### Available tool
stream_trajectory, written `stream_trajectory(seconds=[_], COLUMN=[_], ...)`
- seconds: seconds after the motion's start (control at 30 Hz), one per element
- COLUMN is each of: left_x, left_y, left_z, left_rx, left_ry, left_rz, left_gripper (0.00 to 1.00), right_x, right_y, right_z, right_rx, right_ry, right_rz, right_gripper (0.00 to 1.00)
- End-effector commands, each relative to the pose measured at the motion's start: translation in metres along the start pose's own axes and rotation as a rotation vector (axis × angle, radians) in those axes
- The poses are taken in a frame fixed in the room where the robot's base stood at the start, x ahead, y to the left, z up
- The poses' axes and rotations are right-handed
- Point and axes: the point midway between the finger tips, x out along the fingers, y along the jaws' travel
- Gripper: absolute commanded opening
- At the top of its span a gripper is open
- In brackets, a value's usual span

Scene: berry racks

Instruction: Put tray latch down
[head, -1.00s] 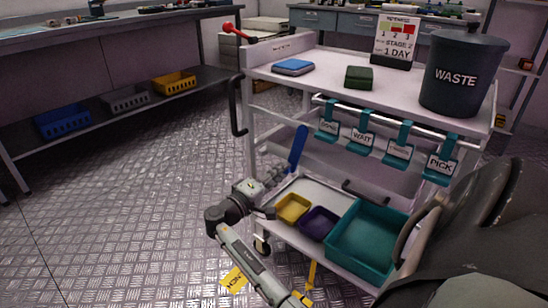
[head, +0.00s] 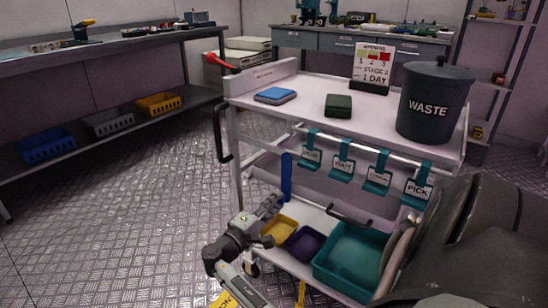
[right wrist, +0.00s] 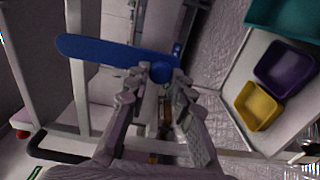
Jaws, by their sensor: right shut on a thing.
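The tray latch is a long blue lever (head: 286,177) at the left end of the cart, standing almost upright in the head view. In the right wrist view the blue lever (right wrist: 105,50) reaches left from a round blue end between my fingertips. My right gripper (head: 272,205) is at the lower end of the lever; in the wrist view my right gripper (right wrist: 155,88) is shut on that end. The cart's pale lower tray (head: 312,216) holds a yellow bin (head: 279,230), a purple bin (head: 305,243) and a teal bin (head: 350,262). My left gripper is out of view.
A bench with crates (head: 110,122) stands left; metal floor (head: 130,200) between is clear.

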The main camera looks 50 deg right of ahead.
Motion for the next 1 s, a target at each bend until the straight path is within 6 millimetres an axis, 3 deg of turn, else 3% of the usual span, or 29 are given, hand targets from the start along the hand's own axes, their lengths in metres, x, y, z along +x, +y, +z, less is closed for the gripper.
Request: stream_trajectory(seconds=[0.23, 0.27, 0.4, 0.77, 1.0], left_x=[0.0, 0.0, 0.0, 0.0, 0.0], left_y=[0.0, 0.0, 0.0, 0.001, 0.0], left_z=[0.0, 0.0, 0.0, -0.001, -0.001], left_rx=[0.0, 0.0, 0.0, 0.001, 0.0], left_ry=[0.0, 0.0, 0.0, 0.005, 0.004], left_rz=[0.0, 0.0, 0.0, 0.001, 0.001], left_gripper=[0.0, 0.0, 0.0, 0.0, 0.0], right_x=[-0.001, -0.001, -0.001, -0.004, -0.043], right_y=[-0.002, -0.002, -0.001, -0.001, -0.002], right_z=[0.002, 0.002, 0.002, 0.001, 0.0], right_rx=[-0.004, -0.004, -0.003, -0.001, 0.0], right_ry=[-0.004, -0.004, -0.004, -0.002, 0.0], right_rz=[-0.001, -0.001, -0.001, -0.001, -0.004], right_gripper=[0.0, 0.25, 0.43, 0.43, 0.43])
